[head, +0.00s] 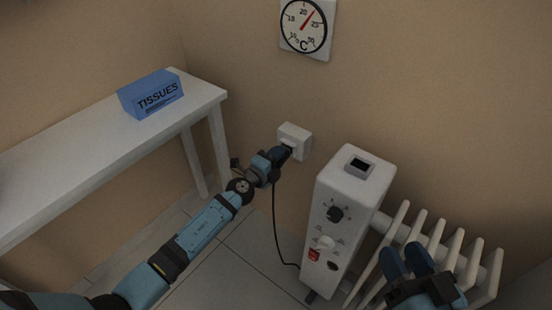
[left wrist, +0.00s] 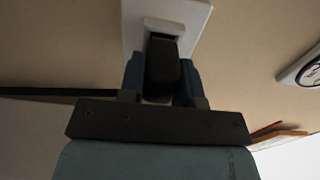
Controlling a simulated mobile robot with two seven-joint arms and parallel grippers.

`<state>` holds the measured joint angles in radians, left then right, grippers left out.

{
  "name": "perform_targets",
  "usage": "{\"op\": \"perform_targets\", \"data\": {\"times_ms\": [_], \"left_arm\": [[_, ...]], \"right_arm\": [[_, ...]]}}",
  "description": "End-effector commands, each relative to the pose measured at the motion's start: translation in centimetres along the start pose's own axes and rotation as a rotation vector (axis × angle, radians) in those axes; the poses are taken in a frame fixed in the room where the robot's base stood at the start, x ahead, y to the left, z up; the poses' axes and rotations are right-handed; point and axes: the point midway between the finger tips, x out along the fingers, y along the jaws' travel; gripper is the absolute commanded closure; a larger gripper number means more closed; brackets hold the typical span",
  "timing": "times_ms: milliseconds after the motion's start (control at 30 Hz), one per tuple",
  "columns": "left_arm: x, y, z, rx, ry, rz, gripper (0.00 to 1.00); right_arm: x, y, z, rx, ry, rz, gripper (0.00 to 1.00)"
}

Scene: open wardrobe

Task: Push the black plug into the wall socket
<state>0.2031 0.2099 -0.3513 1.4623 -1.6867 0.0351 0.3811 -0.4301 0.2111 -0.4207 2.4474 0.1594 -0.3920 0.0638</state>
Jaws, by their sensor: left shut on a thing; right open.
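The white wall socket (head: 301,136) is on the tan wall left of the heater. Its plate fills the top of the left wrist view (left wrist: 132,28), with part of a dark recess visible above the plug. My left gripper (head: 284,152) is shut on the black plug (left wrist: 162,72), one blue finger on each side, right in front of the socket. The plug's front end overlaps the recess; I cannot tell how far in it sits. In the head view the gripper mostly hides the plug. My right gripper (head: 406,260) is open and empty in front of the radiator.
A black cord (head: 275,225) hangs from the plug towards the white heater (head: 340,215) with its fins (head: 445,250). A white table (head: 100,150) with a blue tissue box (head: 150,94) stands left. A round thermometer (head: 305,25) hangs above.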

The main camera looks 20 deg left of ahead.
Motion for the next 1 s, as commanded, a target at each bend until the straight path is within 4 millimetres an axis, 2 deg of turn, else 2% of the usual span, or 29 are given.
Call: {"op": "perform_targets", "data": {"times_ms": [467,500,600,633,1000], "left_arm": [[1.2,0.0,0.0,0.000,0.000,-0.001,0.97],[1.3,0.0,0.0,0.000,0.000,0.000,0.67],[1.2,0.0,0.0,0.000,0.000,0.000,0.44],[1.2,0.0,0.0,0.000,0.000,0.000,0.39],[0.8,0.0,0.0,0.000,0.000,0.001,0.39]], "right_arm": [[0.1,0.0,0.1,0.004,0.002,0.002,0.57],[0.0,0.0,0.2,0.003,0.002,0.001,0.57],[0.0,0.1,0.2,0.000,0.000,0.000,0.57],[0.0,0.1,0.2,-0.001,-0.001,0.000,0.57],[-0.1,0.1,0.3,-0.006,-0.016,-0.004,0.57]]}}
